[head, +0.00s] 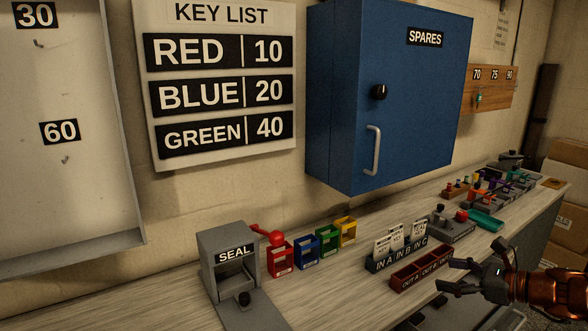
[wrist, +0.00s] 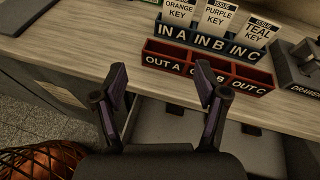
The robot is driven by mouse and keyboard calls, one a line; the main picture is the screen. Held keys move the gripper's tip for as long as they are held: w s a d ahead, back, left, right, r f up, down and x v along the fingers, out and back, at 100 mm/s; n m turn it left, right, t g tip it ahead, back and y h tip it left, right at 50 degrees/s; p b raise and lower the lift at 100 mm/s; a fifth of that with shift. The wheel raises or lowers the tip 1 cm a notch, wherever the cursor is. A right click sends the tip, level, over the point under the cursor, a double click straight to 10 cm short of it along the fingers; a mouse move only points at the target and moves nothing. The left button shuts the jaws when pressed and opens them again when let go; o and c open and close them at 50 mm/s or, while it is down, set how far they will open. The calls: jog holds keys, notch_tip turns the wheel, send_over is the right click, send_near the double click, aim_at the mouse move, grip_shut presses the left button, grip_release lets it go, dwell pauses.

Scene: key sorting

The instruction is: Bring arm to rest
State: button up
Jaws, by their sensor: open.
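My gripper (head: 468,274) shows at the right of the head view, held out in front of the bench edge with its fingers pointing left. In the wrist view my gripper (wrist: 162,82) has its two fingers spread apart with nothing between them. Beyond the fingertips are the red out tray (wrist: 240,75), marked OUT A, OUT B and OUT C, and the blue in tray (wrist: 210,42), marked IN A, IN B and IN C. The in tray holds issue cards for orange, purple and teal keys. The fingers partly hide the red tray's labels.
The bench (head: 330,273) carries a grey SEAL device (head: 225,250), small coloured bins (head: 305,250) and, farther right, several key stands. An open drawer (wrist: 180,125) lies below the gripper. A blue SPARES cabinet (head: 390,100) and a key list (head: 220,80) hang on the wall.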

jog(key=s+a+n+g, duration=0.3)
jog(key=s+a+n, duration=0.15)
jog(key=a, duration=0.45)
jog(key=s+a+n+g, duration=0.3)
jog(key=a+n, duration=0.2)
jog(key=a, duration=0.4)
jog(key=s+a+f+n+g+h, duration=0.1)
jog(key=s+a+f+n+g, duration=0.1)
jog(key=s+a+n+g, duration=0.3)
jog(key=s+a+f+n+h, duration=0.2)
jog(key=s, duration=0.5)
jog(key=s+d+f+n+g+h, duration=0.1)
jog(key=s+d+n+h, duration=0.2)
jog(key=s+n, duration=0.35)
jog(key=s+d+f+n+g+h, duration=0.1)
jog(key=s+d+f+n+h, duration=0.2)
jog(key=s, duration=0.6)
jog(key=s+a+p+v, duration=0.1)
jog(key=s+p+v, duration=0.2)
jog(key=p+v, duration=1.1)
notch_tip(320, 180, up, 3)
jog(key=shift+w+d+r+t+h, duration=0.1)
jog(key=shift+w+d+t+h, duration=0.15)
jog(key=shift+w, duration=0.2)
